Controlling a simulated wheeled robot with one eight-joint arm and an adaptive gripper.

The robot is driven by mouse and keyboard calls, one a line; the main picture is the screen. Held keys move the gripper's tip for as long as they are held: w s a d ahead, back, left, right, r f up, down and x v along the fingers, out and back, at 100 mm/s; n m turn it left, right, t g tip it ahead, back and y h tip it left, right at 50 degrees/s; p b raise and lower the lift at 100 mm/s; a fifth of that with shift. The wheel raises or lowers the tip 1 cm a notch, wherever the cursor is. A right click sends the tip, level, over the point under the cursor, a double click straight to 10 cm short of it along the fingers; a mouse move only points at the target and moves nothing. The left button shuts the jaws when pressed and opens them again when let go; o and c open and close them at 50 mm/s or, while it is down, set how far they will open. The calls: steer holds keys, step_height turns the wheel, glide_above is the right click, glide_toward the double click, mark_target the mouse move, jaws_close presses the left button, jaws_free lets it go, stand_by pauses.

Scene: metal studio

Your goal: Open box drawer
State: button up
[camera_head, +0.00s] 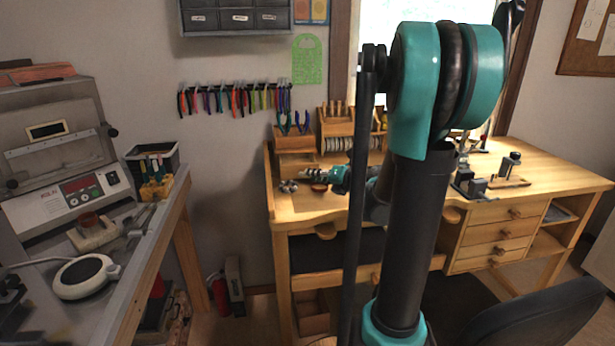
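A small wooden box (291,142) stands at the back left of the wooden workbench, with pliers standing in its top. Its lower front (297,160) faces me; at this size I cannot tell how far any drawer in it stands out. My gripper (304,177) is just in front of the box's lower part, pointing left, with its teal wrist to the right. The fingers are small and dark, and I cannot tell whether they are open or touch the box. My own arm hides part of the bench.
A wooden rack (338,128) stands right of the box. Small metal pieces (288,186) and a round brown dish (319,188) lie near my gripper. Bench drawers (497,232) are at the right. A dark chair (540,318) stands in front. A metal side table (150,240) is at left.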

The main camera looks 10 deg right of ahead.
steer(key=v, duration=0.7)
steer(key=shift+s+d, duration=0.15)
steer(key=shift+s, duration=0.15)
